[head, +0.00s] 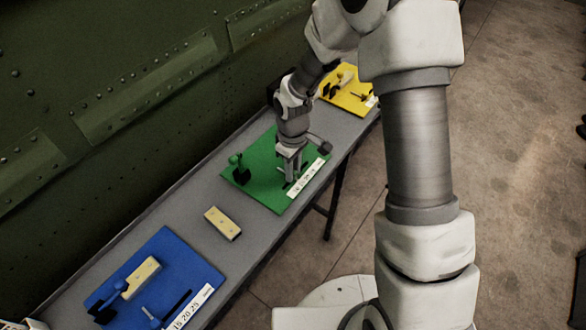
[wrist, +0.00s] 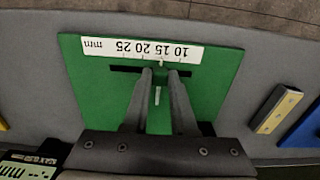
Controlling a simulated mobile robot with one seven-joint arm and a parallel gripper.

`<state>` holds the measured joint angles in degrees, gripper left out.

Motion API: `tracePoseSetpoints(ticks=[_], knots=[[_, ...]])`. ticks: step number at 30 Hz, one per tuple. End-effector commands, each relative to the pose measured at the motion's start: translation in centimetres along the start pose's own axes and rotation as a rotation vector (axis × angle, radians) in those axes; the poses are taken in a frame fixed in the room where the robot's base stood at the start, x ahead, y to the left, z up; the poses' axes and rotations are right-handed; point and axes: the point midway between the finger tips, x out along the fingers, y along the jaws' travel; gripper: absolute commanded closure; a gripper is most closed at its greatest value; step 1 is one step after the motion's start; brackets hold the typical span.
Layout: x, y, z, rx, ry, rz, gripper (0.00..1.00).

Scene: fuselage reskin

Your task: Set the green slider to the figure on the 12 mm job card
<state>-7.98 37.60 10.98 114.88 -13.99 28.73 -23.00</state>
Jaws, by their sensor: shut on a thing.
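The green board (head: 264,188) lies on the bench under my gripper (head: 289,178); it also fills the middle of the wrist view (wrist: 100,92). Its white scale strip (wrist: 110,45) reads 10, 15, 20, 25 and mm, upside down there. In the wrist view my gripper (wrist: 160,73) is shut at the dark slot below the strip, on the green slider, mostly hidden between the fingers. A small pale pointer (wrist: 161,63) shows near the 15 mark; its exact reading is unclear. A printed card (wrist: 28,165) shows at the lower left; its lettering is partly cut off.
A blue board (head: 185,262) bearing a tan block lies nearer on the bench (head: 185,212), and a yellow board (head: 350,103) farther along. A loose tan block (head: 222,222) sits between blue and green. The riveted green wall (head: 90,90) runs along the bench.

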Motion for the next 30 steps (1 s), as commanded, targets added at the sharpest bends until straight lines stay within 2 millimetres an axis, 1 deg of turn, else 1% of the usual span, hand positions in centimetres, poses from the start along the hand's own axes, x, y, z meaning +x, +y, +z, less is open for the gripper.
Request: tracePoseSetpoints(ticks=[24, 26, 30], knots=[[-0.1, 0.1, 0.0, 0.000, 0.000, 0.001, 1.00], [0.0, 0.3, 0.0, 0.001, 0.000, 0.001, 1.00], [0.0, 2.0, 0.0, 0.004, 0.001, 0.001, 1.00]])
